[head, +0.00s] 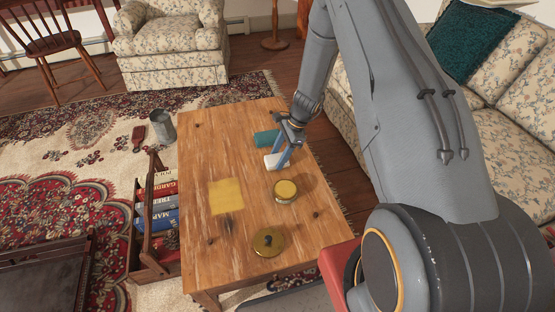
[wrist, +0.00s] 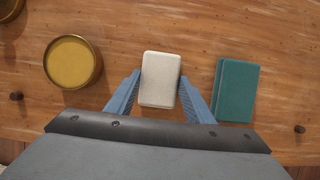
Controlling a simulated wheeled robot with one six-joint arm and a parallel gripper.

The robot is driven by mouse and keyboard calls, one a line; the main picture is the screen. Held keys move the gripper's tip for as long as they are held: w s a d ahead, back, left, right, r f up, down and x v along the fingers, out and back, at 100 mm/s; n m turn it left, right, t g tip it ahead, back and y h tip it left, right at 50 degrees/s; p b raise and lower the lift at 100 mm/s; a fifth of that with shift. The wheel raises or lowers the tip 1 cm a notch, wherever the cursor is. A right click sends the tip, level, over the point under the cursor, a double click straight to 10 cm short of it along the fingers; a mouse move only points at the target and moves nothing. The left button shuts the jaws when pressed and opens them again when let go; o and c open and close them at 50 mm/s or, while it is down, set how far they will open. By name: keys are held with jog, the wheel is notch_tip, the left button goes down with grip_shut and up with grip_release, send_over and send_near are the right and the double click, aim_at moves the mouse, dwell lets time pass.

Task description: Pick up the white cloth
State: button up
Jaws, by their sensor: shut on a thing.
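The white thing (wrist: 160,79) is a pale, rounded block-like shape between my gripper's blue fingers in the wrist view. It looks more like a folded cloth or a bar than a loose sheet. It also shows as a small white patch (head: 271,162) in the head view. My gripper (wrist: 160,95) is shut on it, one finger at each side. In the head view my gripper (head: 280,155) is low over the wooden table (head: 205,150). I cannot tell whether the white thing still touches the tabletop.
A teal block (wrist: 235,91) lies close to the right of my gripper in the wrist view. A round yellow-topped tin (wrist: 73,62) stands to the left. A yellow cloth (head: 226,196) and a brass lidded tin (head: 268,241) are on the table. A book rack (head: 150,215) stands beside it.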

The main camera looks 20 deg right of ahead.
notch_tip(320, 180, up, 10)
jog(key=p, duration=0.1)
dwell(0.4)
jog(key=o, duration=0.4)
jog(key=shift+c, duration=1)
